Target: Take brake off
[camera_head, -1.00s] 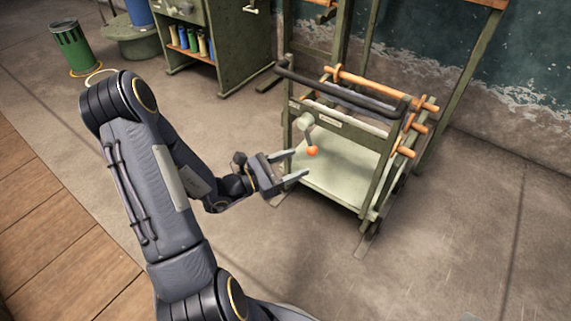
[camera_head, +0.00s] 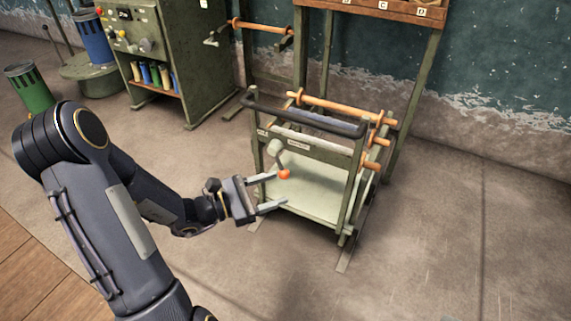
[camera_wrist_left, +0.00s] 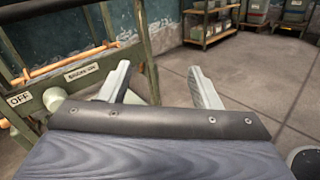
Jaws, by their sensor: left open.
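The brake lever is a pale arm on a round hub (camera_head: 275,147), ending in an orange-red knob (camera_head: 284,174), on the front of a green cart (camera_head: 350,185). The lever hangs down, tilted slightly right. The hub also shows in the left wrist view (camera_wrist_left: 55,100), near an "OFF" plate (camera_wrist_left: 19,99) and a "BRAKE ON" plate (camera_wrist_left: 82,74); the knob does not show there. My left gripper (camera_head: 281,189) is open and empty, its upper fingertip close to the knob. I cannot tell whether they touch. My right gripper is not in view.
A dark handle bar (camera_head: 305,118) and orange rods (camera_head: 345,108) cross the cart's top. A green cabinet (camera_head: 200,60) stands behind at left, with a green bin (camera_head: 28,88) farther left. The floor right of the cart is clear.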

